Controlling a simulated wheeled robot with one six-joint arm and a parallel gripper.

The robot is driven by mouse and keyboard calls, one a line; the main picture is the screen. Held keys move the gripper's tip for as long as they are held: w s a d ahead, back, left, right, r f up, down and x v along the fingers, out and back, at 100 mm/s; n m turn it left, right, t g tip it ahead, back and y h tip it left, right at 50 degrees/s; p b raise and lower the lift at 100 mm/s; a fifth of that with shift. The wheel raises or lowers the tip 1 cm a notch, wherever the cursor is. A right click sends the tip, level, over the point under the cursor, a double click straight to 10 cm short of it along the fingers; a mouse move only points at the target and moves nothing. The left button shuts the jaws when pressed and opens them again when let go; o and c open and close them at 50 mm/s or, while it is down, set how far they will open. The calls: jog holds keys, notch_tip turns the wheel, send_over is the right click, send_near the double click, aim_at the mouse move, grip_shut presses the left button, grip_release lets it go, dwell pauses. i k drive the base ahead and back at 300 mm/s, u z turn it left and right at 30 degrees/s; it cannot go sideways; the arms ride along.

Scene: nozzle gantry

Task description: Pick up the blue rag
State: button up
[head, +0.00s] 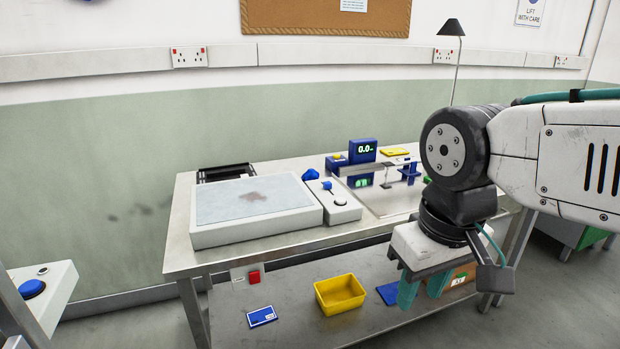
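A small crumpled blue shape, which looks like the blue rag (311,175), lies on the steel table at the back right corner of the white box with a stained pale top. It is small in view, so its folds are hard to make out. My gripper (423,289) points down at the right, in front of the table, well to the right of the rag and nearer the camera. Its two teal fingers are apart, with nothing seen held between them.
The white box (220,233) and a control box with a blue knob (341,204) stand in front of the rag. A blue display (363,150) stands behind to the right. The lower shelf holds a yellow bin (340,294) and a flat blue item (388,293).

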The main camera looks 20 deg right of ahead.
aim_at(311, 173)
jog(key=z, duration=0.65)
jog(key=i, duration=1.75)
jog(key=u, duration=0.65)
